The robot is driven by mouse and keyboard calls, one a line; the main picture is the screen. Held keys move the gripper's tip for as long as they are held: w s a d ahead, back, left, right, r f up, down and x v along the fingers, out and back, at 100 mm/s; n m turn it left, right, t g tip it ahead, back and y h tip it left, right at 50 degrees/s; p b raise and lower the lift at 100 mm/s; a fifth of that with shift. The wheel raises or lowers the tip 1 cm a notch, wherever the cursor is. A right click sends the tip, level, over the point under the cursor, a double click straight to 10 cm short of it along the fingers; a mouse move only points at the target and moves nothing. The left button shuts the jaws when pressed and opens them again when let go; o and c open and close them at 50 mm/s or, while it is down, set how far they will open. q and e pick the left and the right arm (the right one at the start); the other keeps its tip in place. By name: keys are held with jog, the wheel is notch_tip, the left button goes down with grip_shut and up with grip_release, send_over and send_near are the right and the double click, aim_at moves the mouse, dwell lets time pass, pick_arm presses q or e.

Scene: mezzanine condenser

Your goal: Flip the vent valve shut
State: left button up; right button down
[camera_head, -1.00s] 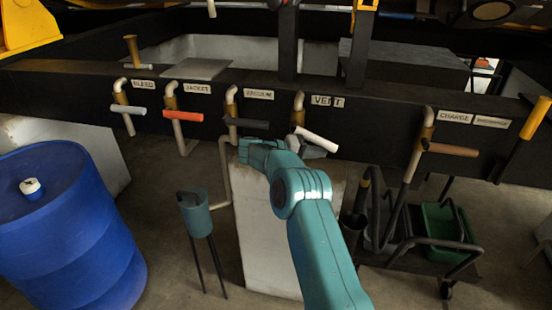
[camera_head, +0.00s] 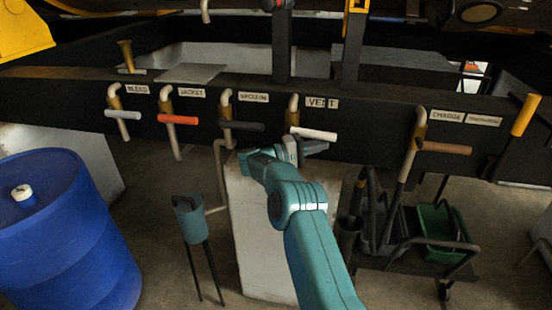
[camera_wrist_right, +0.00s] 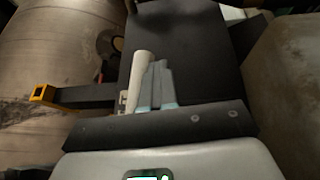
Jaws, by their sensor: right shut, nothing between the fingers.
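The vent valve has a white bar handle (camera_head: 314,133) on a brass and pale pipe (camera_head: 292,112), beside the VENT label (camera_head: 321,103) on the dark beam. The handle lies nearly level, its free end to the right. My right gripper (camera_head: 318,147) is shut and empty just below the handle. In the right wrist view the pale handle (camera_wrist_right: 139,78) stands right beside the closed fingers (camera_wrist_right: 157,85); I cannot tell whether they touch. My left gripper is not in view.
Similar valves line the beam: bleed (camera_head: 122,114), jacket with an orange handle (camera_head: 178,119), vacuum with a dark handle (camera_head: 242,126) and charge with a brown handle (camera_head: 445,147). A blue drum (camera_head: 65,235) stands left. A cart with a green bin (camera_head: 440,232) stands right.

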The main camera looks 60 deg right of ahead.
dwell(0.3)
jog(key=w+a+f+b, duration=0.5)
jog(key=a+f, duration=0.2)
jog(key=a, duration=0.1)
jog(key=shift+w+f+b, duration=0.2)
jog(key=shift+w+b, duration=0.15)
jog(key=shift+a, duration=0.1)
